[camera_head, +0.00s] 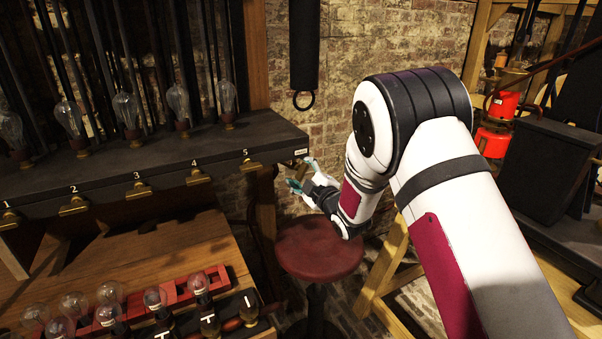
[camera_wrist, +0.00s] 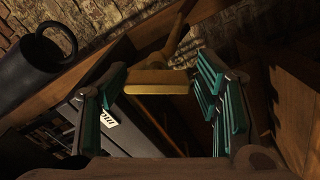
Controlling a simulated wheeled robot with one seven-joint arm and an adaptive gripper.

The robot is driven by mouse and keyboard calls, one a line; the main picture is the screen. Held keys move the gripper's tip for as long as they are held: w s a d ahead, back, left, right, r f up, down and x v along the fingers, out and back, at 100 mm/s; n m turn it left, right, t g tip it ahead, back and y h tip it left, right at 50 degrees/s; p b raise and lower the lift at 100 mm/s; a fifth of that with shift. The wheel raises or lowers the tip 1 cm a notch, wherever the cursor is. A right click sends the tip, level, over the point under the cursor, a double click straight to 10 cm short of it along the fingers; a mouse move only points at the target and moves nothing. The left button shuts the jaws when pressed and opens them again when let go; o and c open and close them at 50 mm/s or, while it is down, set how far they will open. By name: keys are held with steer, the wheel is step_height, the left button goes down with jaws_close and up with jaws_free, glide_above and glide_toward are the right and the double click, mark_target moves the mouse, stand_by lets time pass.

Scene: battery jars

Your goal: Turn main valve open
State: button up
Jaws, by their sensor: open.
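The main valve's brass handle (camera_wrist: 157,88) shows in the wrist view as a flat horizontal bar with a stem running up behind it. It lies between the teal-padded fingers of my gripper (camera_wrist: 161,76), which are open on either side of it; whether either finger touches it I cannot tell. A small white label (camera_wrist: 108,118) sits on the dark shelf edge beside it. In the head view my gripper (camera_head: 302,182) is at the right end of the shelf, just below the white label (camera_head: 301,152); the handle is mostly hidden there.
The dark shelf (camera_head: 130,162) carries glass bulbs and a row of brass levers numbered 1 to 5. A red round stool (camera_head: 318,249) stands below my gripper. A black hanging bar with a ring (camera_head: 303,50) is above. Red lanterns (camera_head: 503,106) are at right.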

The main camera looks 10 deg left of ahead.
steer(key=shift+d+r, duration=0.15)
steer(key=shift+r, duration=0.05)
steer(key=v, duration=0.7)
steer(key=shift+s+d, duration=0.15)
steer(key=shift+s, duration=0.25)
steer(key=shift+f, duration=0.15)
steer(key=shift+c, duration=0.3)
